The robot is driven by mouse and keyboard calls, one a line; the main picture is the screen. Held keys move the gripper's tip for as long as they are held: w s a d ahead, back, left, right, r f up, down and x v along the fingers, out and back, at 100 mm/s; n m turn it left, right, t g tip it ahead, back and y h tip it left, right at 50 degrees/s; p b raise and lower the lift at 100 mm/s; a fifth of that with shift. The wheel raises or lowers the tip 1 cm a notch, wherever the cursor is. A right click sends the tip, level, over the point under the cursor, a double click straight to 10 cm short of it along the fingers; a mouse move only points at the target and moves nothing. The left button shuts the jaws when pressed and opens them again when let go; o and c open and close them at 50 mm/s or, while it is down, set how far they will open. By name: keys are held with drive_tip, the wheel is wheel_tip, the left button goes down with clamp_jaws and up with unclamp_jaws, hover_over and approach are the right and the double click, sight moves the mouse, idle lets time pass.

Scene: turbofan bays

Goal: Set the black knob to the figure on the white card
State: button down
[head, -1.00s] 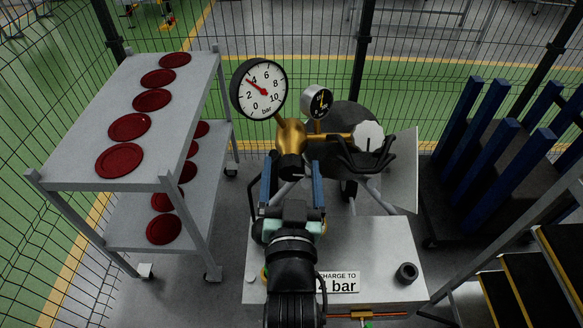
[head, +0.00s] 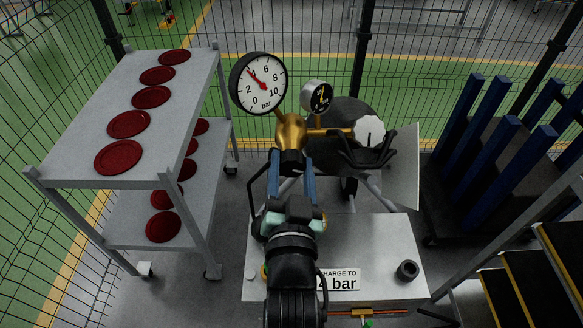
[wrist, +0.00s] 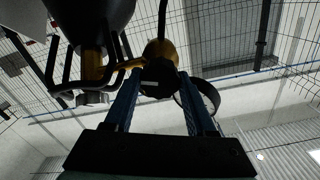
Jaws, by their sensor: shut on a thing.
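The black knob (head: 291,160) sits on the front of the brass regulator (head: 291,132). My gripper (head: 290,168) is shut on it, one blue finger on each side. In the wrist view the knob (wrist: 157,86) shows between the fingertips (wrist: 159,82). The large round gauge (head: 258,84) above, marked 0 to 10 bar, has its red needle pointing up and left, at or close to 4. The white card (head: 345,279) on the bench reads "CHARGE TO" and "bar"; its figure looks like 4, partly hidden by my arm.
A smaller dark gauge (head: 317,97) and a pale round handwheel (head: 369,131) stand to the right of the regulator. A grey cart (head: 80,160) with red discs is at left, a rack with blue posts (head: 507,165) at right. Wire fencing closes the back.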

drive_tip(key=shift+m, duration=0.3)
drive_tip(key=shift+c, duration=1.1)
unclamp_jaws()
drive_tip(key=s+b, duration=0.3)
drive_tip(key=s, duration=1)
drive_tip(key=shift+b, duration=0.3)
